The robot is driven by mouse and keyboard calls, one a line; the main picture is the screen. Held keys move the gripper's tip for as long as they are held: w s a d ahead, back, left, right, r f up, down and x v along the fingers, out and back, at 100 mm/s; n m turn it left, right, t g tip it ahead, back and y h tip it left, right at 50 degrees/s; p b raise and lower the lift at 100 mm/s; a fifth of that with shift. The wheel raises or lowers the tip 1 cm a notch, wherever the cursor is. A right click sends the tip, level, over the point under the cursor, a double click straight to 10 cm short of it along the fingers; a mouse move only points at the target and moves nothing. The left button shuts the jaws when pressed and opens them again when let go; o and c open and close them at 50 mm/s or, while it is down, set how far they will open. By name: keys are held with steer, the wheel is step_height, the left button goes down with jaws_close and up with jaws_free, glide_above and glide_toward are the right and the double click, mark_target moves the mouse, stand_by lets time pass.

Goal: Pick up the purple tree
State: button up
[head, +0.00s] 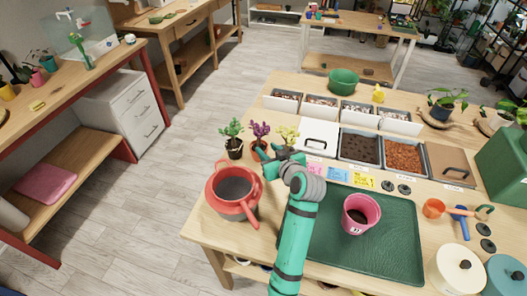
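The purple tree (260,131) is a small plant with purple foliage in the head view, standing near the table's left edge between a green plant (232,136) and a yellow-green plant (286,136). My gripper (264,156) is low at its pot, just in front of it and to the right. The gripper and wrist partly hide the pot. I cannot tell whether the fingers touch the pot or how far apart they are.
A pink pot (360,213) stands on the dark green mat (395,245). The floor left of the table is clear.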

mark_target(260, 142)
steer(key=x, duration=0.4)
steer(key=shift+w+d+f, duration=0.2)
steer(key=shift+d+f, duration=0.05)
steer(key=shift+x, duration=3.1)
jaws_close()
